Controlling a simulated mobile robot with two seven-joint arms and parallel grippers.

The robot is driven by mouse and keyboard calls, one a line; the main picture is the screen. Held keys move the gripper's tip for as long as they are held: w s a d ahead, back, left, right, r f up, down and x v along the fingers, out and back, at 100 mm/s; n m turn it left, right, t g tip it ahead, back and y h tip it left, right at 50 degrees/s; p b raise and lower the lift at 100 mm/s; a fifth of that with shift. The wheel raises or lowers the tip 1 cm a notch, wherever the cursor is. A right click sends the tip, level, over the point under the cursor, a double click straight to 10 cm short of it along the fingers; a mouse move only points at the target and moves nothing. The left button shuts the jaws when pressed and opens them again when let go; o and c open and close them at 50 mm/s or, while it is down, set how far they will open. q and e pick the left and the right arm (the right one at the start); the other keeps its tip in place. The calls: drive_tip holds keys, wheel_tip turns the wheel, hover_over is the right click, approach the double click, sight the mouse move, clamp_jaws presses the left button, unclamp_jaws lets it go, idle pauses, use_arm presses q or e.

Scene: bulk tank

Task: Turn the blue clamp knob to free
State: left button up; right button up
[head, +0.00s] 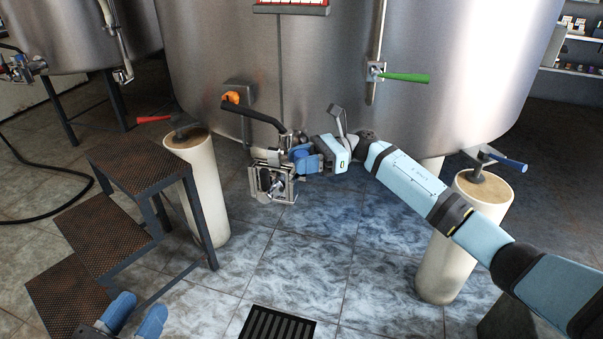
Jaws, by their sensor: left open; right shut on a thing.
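A metal clamp fitting (270,180) sits at the end of the tank's outlet, low at the front of the large steel tank (330,70). My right gripper (303,159) reaches in from the right and is shut at the right side of this fitting. The blue clamp knob is mostly hidden between its blue fingers, and I cannot clearly separate knob from fingers. I cannot tell which way the knob is turned. My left gripper (136,317) is open and empty at the bottom left, well away from the fitting and partly cut off.
Metal steps (130,165) stand at left. Pale pillars carry a red handle (153,119) and a blue handle (507,163). A green handle (404,77) is on the tank. A floor drain (277,325) lies in front.

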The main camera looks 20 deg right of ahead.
use_arm(q)
drive_tip(key=shift+w+a+r+m+t+b, duration=0.15)
drive_tip(key=shift+w+a+m+t+b, duration=0.15)
drive_tip(key=shift+m+b, duration=0.35)
use_arm(e)
drive_tip(key=shift+n+g, duration=0.8)
drive_tip(key=shift+g, duration=0.4)
drive_tip(key=o, duration=0.9)
drive_tip(key=shift+w+d, duration=0.1)
drive_tip(key=shift+d, duration=0.25)
use_arm(q)
drive_tip(key=shift+s+d+f+n+p, duration=0.2)
drive_tip(key=shift+s+d+n+p, duration=0.2)
drive_tip(key=shift+n+p, duration=0.6)
use_arm(e)
drive_tip(key=d, duration=0.3)
drive_tip(key=w+d, duration=0.1)
drive_tip(key=d, duration=0.2)
drive_tip(key=shift+w+d, duration=0.2)
drive_tip(key=shift+d, duration=0.1)
